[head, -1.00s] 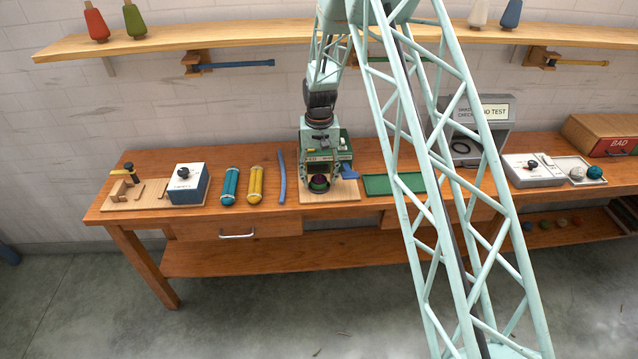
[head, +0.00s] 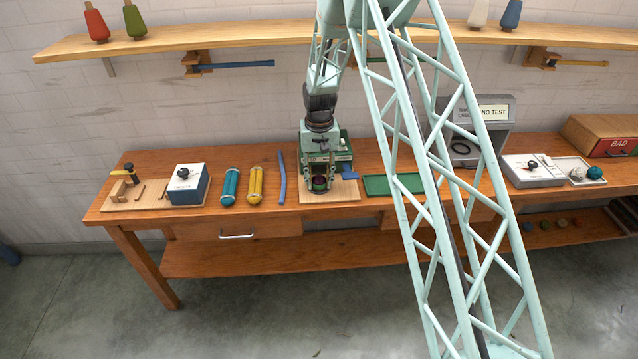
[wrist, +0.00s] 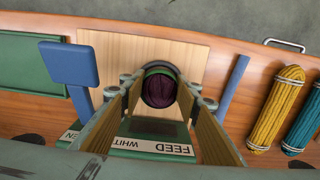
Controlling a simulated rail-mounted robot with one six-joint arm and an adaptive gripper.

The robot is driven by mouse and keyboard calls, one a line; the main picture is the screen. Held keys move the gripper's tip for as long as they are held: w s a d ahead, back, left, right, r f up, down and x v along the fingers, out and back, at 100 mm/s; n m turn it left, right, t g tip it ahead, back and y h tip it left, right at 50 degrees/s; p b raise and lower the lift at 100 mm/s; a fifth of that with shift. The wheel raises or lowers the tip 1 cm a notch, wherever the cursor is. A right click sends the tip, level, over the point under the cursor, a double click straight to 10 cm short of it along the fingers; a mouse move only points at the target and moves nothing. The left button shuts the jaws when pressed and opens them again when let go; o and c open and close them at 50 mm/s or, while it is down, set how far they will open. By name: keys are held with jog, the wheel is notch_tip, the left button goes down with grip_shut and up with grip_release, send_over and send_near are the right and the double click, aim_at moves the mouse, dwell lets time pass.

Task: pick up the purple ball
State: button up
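The purple ball (wrist: 160,92) is a dark purple wound ball in the wrist view, with a green rim at its far edge. It sits in the front of the green feed box (wrist: 150,148), on a light wooden board (wrist: 130,48). In the head view the purple ball (head: 319,184) shows small under my gripper (head: 319,178). My gripper's two wood-faced fingers are spread, one on each side of the ball. They look very near its sides; I cannot tell whether they touch it. The ball's underside is hidden.
A blue paddle-like piece (wrist: 72,66) stands close on one side, with a green tray (head: 392,184) beyond it. A blue strip (head: 281,177) and yellow (head: 257,185) and teal (head: 230,187) skeins lie on the other side. The bench front edge is near.

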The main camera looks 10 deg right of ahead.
aim_at(320, 179)
jog(key=shift+r, duration=0.1)
jog(key=shift+c, duration=0.7)
jog(key=shift+r, duration=1.5)
jog(key=shift+s+r, duration=0.15)
jog(key=shift+r, duration=0.05)
jog(key=s+d+r, duration=0.1)
jog(key=s+d, duration=0.1)
jog(key=s, duration=1.3)
jog(key=shift+s+r, duration=0.2)
jog(key=shift+s, duration=0.1)
jog(key=shift+d, duration=0.1)
jog(key=shift+f, duration=0.1)
jog(key=s+a+f+n+b, duration=0.1)
jog(key=s+a+f+b, duration=0.1)
jog(key=f, duration=1.6)
jog(key=shift+s+f+n, duration=0.4)
jog(key=shift+s, duration=0.25)
jog(key=shift+d, duration=0.15)
